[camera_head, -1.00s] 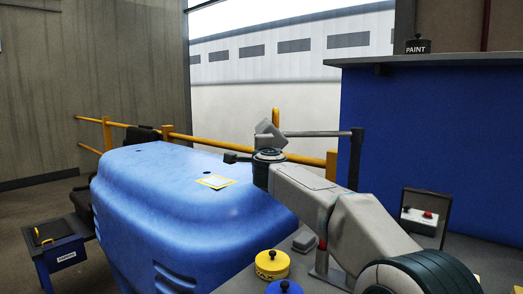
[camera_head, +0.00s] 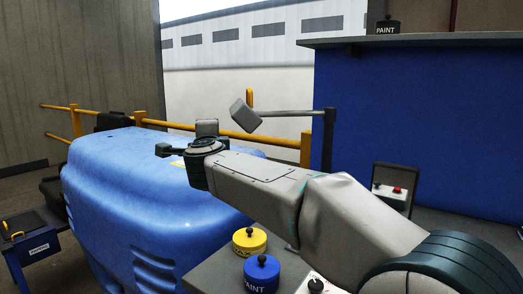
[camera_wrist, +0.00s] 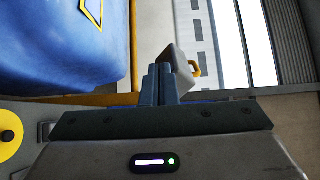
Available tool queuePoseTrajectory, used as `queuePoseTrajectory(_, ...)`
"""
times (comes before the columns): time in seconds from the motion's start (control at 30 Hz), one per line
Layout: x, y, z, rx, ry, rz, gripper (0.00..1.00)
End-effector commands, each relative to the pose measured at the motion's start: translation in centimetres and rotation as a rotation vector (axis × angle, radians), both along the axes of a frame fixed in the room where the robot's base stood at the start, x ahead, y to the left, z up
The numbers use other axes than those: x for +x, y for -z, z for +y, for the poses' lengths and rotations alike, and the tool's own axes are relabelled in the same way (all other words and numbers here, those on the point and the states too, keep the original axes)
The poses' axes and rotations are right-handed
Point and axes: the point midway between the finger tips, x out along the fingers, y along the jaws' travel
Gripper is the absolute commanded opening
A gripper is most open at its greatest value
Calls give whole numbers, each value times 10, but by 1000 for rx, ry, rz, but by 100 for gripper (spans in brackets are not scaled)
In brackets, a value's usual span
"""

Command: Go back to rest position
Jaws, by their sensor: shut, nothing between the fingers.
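My gripper (camera_head: 164,150) is at the end of my outstretched arm, above the big blue rounded casing (camera_head: 140,185). In the wrist view the two dark fingers (camera_wrist: 160,84) are together with nothing between them. A tilted grey block (camera_head: 244,115) on a dark bar (camera_head: 290,113) shows behind my arm, joined to a dark post (camera_head: 329,140). A grey block also shows just beyond the fingers in the wrist view (camera_wrist: 178,58); I cannot tell whether the fingers touch it.
A yellow pot (camera_head: 250,241) and a blue paint pot (camera_head: 262,274) stand on the grey bench below my arm. A yellow rail (camera_head: 250,137) runs behind. A blue panel (camera_head: 420,120) under a shelf is at right. A small dark blue table (camera_head: 35,245) is at left.

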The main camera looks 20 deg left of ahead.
Motion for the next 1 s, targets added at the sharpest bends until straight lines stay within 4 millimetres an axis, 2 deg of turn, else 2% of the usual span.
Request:
queuePoseTrajectory(0.13,-1,-7,-9,-42,-14,-28,0)
queuePoseTrajectory(0.23,-2,-16,-31,-160,-54,-83,0)
queuePoseTrajectory(0.37,-12,-11,-81,-428,-143,-141,0)
queuePoseTrajectory(0.47,-27,13,-131,-659,-219,-122,0)
queuePoseTrajectory(0.57,-50,48,-191,-879,-296,-46,0)
queuePoseTrajectory(0.6,-62,63,-215,-957,-328,-2,0)
queuePoseTrajectory(0.67,-82,84,-251,-1060,-371,71,0)
queuePoseTrajectory(0.8,-138,130,-331,-1250,-471,269,0)
queuePoseTrajectory(0.9,-182,157,-379,-1341,-540,417,0)
queuePoseTrajectory(1.0,-223,176,-415,-1398,-598,545,0)
